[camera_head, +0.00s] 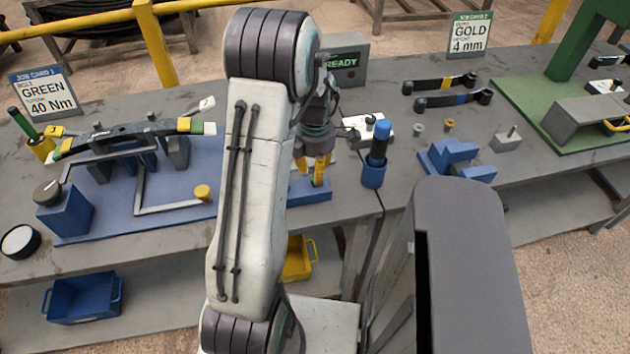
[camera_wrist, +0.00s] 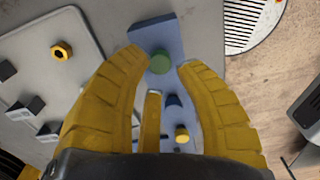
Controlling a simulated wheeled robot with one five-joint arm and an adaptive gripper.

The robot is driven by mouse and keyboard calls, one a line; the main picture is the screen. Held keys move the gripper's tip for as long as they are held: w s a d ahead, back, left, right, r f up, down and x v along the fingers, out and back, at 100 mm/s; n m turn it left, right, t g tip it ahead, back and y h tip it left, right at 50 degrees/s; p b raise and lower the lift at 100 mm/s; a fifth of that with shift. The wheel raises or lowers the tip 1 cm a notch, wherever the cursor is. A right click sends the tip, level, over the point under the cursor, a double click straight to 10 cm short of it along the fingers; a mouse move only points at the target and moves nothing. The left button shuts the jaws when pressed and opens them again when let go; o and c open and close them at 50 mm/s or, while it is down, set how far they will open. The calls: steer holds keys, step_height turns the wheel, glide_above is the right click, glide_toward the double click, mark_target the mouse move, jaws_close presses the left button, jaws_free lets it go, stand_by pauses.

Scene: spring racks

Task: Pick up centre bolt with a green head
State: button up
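The green-headed bolt (camera_wrist: 159,62) stands in a blue block (camera_wrist: 160,33) in the wrist view, framed between my yellow fingertips. My gripper (camera_wrist: 163,66) is open, with its fingers spread on either side of the green head. I cannot tell whether any finger touches it. A blue-headed bolt (camera_wrist: 173,101) and a yellow-headed bolt (camera_wrist: 181,133) show closer to the palm, in the same block. In the head view my gripper (camera_head: 317,178) points down over the blue block (camera_head: 311,191) at the bench's front edge. The green head is hidden there.
A blue cup with a dark-handled tool (camera_head: 373,173) stands close to the right of my gripper. A blue fixture (camera_head: 130,213) with a leaf spring (camera_head: 130,133) lies left. A sign (camera_head: 42,93) reads "GREEN 40 Nm". A yellow bin (camera_head: 298,260) sits below.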

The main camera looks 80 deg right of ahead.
steer(key=shift+f+p, duration=0.35)
steer(key=shift+f, duration=1.8)
steer(key=shift+c, duration=0.2)
jaws_close()
